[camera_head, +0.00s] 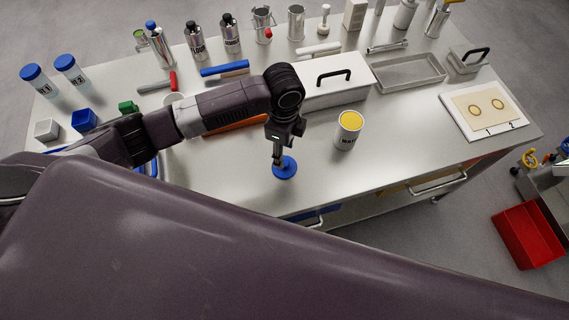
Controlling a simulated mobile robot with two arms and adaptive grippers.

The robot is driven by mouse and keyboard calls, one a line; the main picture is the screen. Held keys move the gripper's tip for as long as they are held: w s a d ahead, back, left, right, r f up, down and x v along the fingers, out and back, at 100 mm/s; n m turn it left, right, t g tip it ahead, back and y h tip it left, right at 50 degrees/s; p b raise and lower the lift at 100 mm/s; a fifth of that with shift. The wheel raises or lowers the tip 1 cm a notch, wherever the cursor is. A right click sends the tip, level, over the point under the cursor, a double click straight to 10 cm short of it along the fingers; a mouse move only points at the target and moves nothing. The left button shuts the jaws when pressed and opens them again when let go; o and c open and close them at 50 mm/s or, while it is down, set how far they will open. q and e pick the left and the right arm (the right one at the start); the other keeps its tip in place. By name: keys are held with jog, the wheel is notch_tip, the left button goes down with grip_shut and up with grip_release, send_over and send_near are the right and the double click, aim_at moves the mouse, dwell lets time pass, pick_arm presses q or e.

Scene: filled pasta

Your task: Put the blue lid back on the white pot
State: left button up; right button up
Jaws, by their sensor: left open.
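The blue lid (287,170) is a small round disc with a raised middle, and it lies on the steel table near the front edge. My left gripper (279,157) points down right above it, with its fingertips at the lid's middle; it is open, and contact is too small to tell. The white pot (346,140) stands upright to the right of the lid. It is uncovered, with yellow contents at the top and dark lettering on its side. My right gripper is out of view.
A lidded metal box (335,94) stands behind the pot. A shallow metal tray (408,73) and a white board (485,111) with two round pieces are to the right. Two blue-capped jars (72,72) stand at left.

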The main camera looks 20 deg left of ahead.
pick_arm(q)
jog(key=shift+s, duration=0.1)
jog(key=shift+f+p, duration=0.35)
notch_tip(320, 180, down, 4)
jog(key=shift+r+p, duration=0.2)
jog(key=shift+p, duration=0.4)
jog(key=shift+f, duration=0.4)
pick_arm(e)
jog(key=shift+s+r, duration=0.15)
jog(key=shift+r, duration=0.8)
pick_arm(q)
jog(key=c, duration=1.1)
jog(key=shift+r, duration=0.1)
